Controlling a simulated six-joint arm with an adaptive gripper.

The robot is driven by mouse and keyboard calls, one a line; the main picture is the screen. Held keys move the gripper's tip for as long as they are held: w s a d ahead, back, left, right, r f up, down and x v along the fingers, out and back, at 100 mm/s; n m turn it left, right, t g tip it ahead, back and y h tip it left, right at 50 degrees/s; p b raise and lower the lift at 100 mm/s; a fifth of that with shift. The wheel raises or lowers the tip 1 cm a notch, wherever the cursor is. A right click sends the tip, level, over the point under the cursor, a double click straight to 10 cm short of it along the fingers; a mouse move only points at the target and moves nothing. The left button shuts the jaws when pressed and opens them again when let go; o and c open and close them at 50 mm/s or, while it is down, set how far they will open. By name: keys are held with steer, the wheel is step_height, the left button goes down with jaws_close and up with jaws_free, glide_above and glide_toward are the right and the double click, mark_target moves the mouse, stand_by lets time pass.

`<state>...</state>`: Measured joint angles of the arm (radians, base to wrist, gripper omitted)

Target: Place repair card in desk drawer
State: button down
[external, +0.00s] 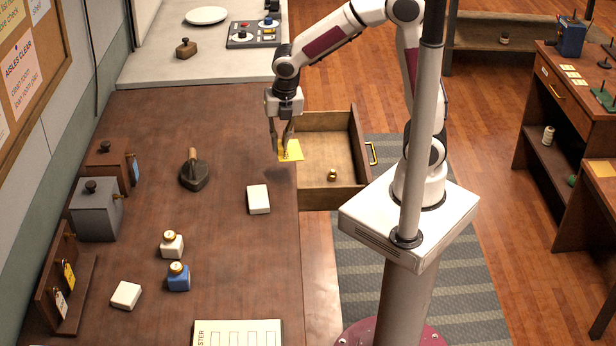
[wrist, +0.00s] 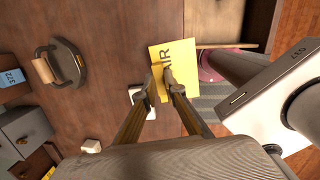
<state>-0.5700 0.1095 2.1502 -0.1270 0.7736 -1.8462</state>
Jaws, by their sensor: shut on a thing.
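A yellow repair card (external: 291,151) is held in my gripper (external: 281,148), which is shut on its edge. The card is above the desk's right edge, beside the open drawer (external: 357,148). In the wrist view the card (wrist: 173,62) shows the letters "IR", the rest of its print being hidden, and my gripper's fingertips (wrist: 164,88) pinch its lower part. The drawer is pulled out from the desk to the right, and a small brass object (external: 332,175) lies inside it. The drawer also shows partly at the top of the wrist view (wrist: 240,46).
The desk (external: 225,250) bears a dark iron-like tool (external: 195,172), a white block (external: 258,199), a white bottle (external: 172,245), a blue bottle (external: 179,277) and another white block (external: 126,295). Grey and brown boxes stand at the left. Most of the drawer floor is clear.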

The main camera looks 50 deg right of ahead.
steer(key=w+d, duration=1.2)
steer(key=d, duration=0.1)
steer(key=m, duration=0.2)
glide_above(309, 153)
steer(key=f, duration=0.1)
step_height(309, 153, down, 13)
steer(key=shift+a+g+h, duration=0.15)
steer(key=shift+g+h, duration=0.15)
steer(key=shift+f, duration=0.25)
steer(key=shift+f, duration=3)
steer(key=shift+f, duration=1.85)
steer(key=shift+f, duration=0.1)
